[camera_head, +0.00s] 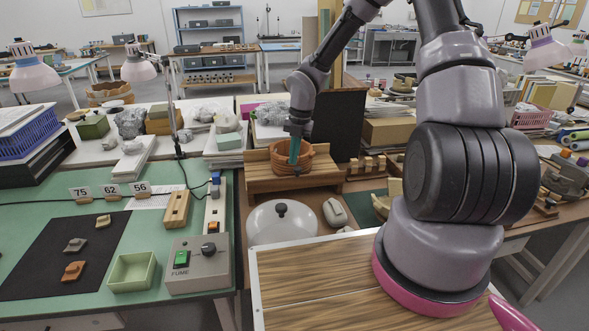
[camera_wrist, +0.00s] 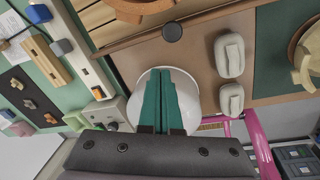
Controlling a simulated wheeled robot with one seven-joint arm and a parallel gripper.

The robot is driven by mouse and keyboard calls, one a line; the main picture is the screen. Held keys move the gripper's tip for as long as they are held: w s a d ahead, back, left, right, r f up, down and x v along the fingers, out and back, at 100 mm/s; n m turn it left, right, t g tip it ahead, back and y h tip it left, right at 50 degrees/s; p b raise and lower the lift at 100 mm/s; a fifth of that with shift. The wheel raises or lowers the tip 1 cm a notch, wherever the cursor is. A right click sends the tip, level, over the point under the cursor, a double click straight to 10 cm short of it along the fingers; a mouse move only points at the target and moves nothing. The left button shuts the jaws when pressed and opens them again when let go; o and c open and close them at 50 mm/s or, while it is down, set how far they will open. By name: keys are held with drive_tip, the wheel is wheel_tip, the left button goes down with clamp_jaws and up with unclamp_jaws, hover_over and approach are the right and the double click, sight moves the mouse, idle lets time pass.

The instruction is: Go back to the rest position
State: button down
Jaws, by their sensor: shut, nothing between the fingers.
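My gripper (camera_head: 294,150) points down in the head view, with its teal fingers together and nothing between them. It overlaps the terracotta pot (camera_head: 310,162), which stands on a wooden stand (camera_head: 280,183); I cannot tell the gap between them. In the wrist view my gripper (camera_wrist: 161,75) shows shut and empty in front of a white dome (camera_wrist: 125,80) with a dark knob. Part of the pot (camera_wrist: 140,8) shows at the top edge there. Several sherds lie on a black mat (camera_head: 40,255), among them a brown one (camera_head: 73,270) and a paler one (camera_head: 75,244).
The white dome (camera_head: 270,228) and a pale rounded object (camera_head: 335,212) stand below the stand. A grey FUME control box (camera_head: 198,265) and a green tray (camera_head: 132,272) are at left. A dark upright panel (camera_head: 338,125) rises behind the pot.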

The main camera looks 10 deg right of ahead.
drive_tip(key=s+d+r+m+t+h, duration=0.1)
drive_tip(key=s+d+r+m, duration=0.2)
drive_tip(key=r+m, duration=0.4)
drive_tip(key=s+d+r+m+t+h, duration=0.1)
drive_tip(key=s+d+r+m, duration=0.15)
drive_tip(key=r+m, duration=0.45)
drive_tip(key=s+d+r+m+t+h, duration=0.1)
drive_tip(key=s+d+r+m, duration=0.15)
drive_tip(key=r, duration=0.85)
drive_tip(key=s+r+m+t+y, duration=0.3)
drive_tip(key=s+r+m, duration=0.8)
drive_tip(key=s+m, duration=0.5)
drive_tip(key=m+t, duration=0.1)
drive_tip(key=m, duration=0.1)
drive_tip(key=shift+d+r+m, duration=0.35)
drive_tip(key=shift+d+r, duration=0.05)
